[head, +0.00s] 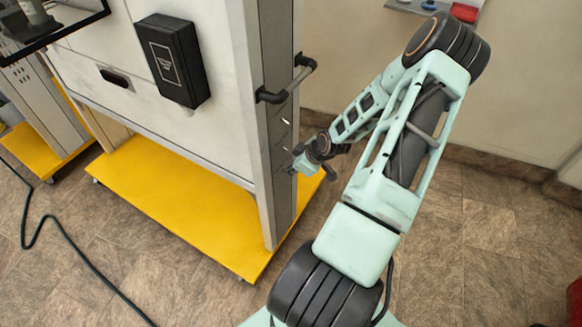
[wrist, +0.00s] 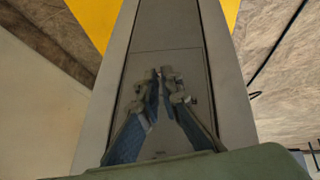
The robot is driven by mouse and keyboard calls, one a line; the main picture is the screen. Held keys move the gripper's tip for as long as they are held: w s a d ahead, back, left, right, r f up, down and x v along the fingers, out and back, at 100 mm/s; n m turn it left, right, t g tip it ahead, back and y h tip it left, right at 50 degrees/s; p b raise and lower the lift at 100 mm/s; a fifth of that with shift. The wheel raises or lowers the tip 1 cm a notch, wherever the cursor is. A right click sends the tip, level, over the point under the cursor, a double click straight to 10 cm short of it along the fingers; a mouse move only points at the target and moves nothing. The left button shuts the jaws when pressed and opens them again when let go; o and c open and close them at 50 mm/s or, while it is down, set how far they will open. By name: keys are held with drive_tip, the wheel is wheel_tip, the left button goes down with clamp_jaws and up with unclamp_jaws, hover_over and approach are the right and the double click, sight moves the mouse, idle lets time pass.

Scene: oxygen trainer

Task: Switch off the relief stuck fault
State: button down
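The grey side panel (head: 281,120) of the white trainer cabinet carries small light-coloured switch levers, one of them showing (head: 286,122) in the head view. My gripper (head: 298,166) is at the lower part of this panel, close to its face. In the wrist view my gripper (wrist: 160,78) points at a framed plate on the panel (wrist: 192,62). Its two fingers come together at the tips, with nothing seen held between them. Whether the tips touch a switch cannot be told. The fingers hide the middle of the plate, and the labels are too small to read.
A black handle (head: 287,82) sticks out from the panel above my gripper. The cabinet stands on a yellow base (head: 180,205). A black box (head: 172,60) is on its front. A dark cable (head: 75,255) lies on the floor at left. A wall is behind my arm.

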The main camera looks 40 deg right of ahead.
drive_tip(key=f+t+y+b, duration=0.1)
drive_tip(key=t+b, duration=0.1)
drive_tip(key=b, duration=0.3)
drive_tip(key=f+t+b, duration=0.1)
drive_tip(key=t+b, duration=0.1)
drive_tip(key=b, duration=0.4)
drive_tip(key=s+f+t+y+b, duration=0.1)
drive_tip(key=t+b, duration=0.2)
drive_tip(key=b, duration=0.2)
drive_tip(key=shift+s+d+f+m+y, duration=0.1)
drive_tip(key=shift+d+f+m+y, duration=0.1)
drive_tip(key=shift+d+m+y, duration=0.15)
drive_tip(key=shift+t+b, duration=0.3)
drive_tip(key=shift+b, duration=0.9)
drive_tip(key=shift+r+t+b, duration=0.15)
drive_tip(key=shift+t+b, duration=0.15)
drive_tip(key=shift+b, duration=0.5)
drive_tip(key=c, duration=2.2)
unclamp_jaws()
drive_tip(key=shift+a, duration=0.1)
drive_tip(key=shift+o, duration=0.2)
